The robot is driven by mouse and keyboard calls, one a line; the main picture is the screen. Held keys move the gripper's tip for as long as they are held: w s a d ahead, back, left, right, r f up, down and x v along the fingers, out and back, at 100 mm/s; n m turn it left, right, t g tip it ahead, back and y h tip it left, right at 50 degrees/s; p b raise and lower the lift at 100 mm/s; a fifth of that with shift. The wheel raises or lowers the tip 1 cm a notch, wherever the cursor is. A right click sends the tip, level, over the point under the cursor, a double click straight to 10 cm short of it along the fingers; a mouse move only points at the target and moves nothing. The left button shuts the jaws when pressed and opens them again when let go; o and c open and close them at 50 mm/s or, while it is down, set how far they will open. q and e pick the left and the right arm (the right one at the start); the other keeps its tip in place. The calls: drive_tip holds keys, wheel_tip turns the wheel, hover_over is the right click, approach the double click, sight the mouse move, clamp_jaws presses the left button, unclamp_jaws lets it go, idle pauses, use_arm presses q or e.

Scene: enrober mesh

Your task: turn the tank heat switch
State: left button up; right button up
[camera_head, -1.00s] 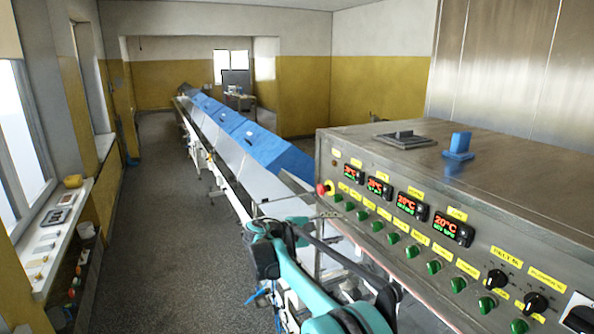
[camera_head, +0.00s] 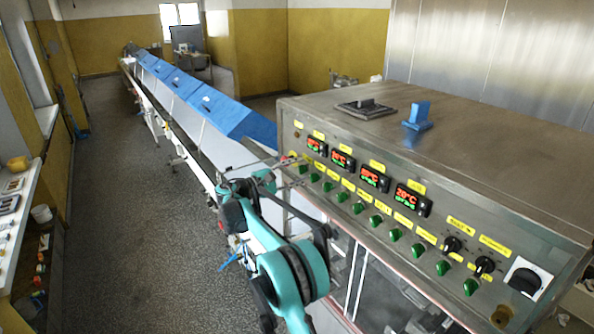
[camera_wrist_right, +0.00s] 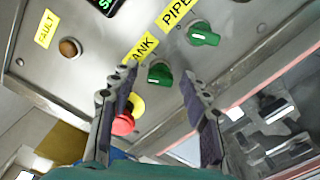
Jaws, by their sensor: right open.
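The tank heat switch (camera_wrist_right: 160,74) is a green knob with a pale line, under a yellow label reading "ANK" (camera_wrist_right: 142,47), partly covered, in the right wrist view. My right gripper (camera_wrist_right: 160,88) is open, with one dark finger on each side of this knob and gaps showing between. Whether the fingertips reach the panel is unclear. In the head view my right gripper (camera_head: 262,182) is at the near left end of the control panel (camera_head: 450,215). I cannot pick out the tank switch there. My left gripper is not in view.
A red stop button on a yellow collar (camera_wrist_right: 124,122) sits close beside the left finger. A green pipe switch (camera_wrist_right: 203,34) and a brown button (camera_wrist_right: 70,48) are nearby. A blue-covered conveyor (camera_head: 200,95) runs back.

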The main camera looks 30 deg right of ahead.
drive_tip(key=shift+s, duration=0.1)
clamp_jaws()
drive_tip(key=shift+f+m+b, duration=0.15)
drive_tip(key=shift+m+b, duration=1.4)
drive_tip(key=shift+m, duration=1.45)
drive_tip(key=shift+f+m+b, duration=0.1)
drive_tip(key=shift+m+b, duration=1.4)
drive_tip(key=shift+m, duration=1.5)
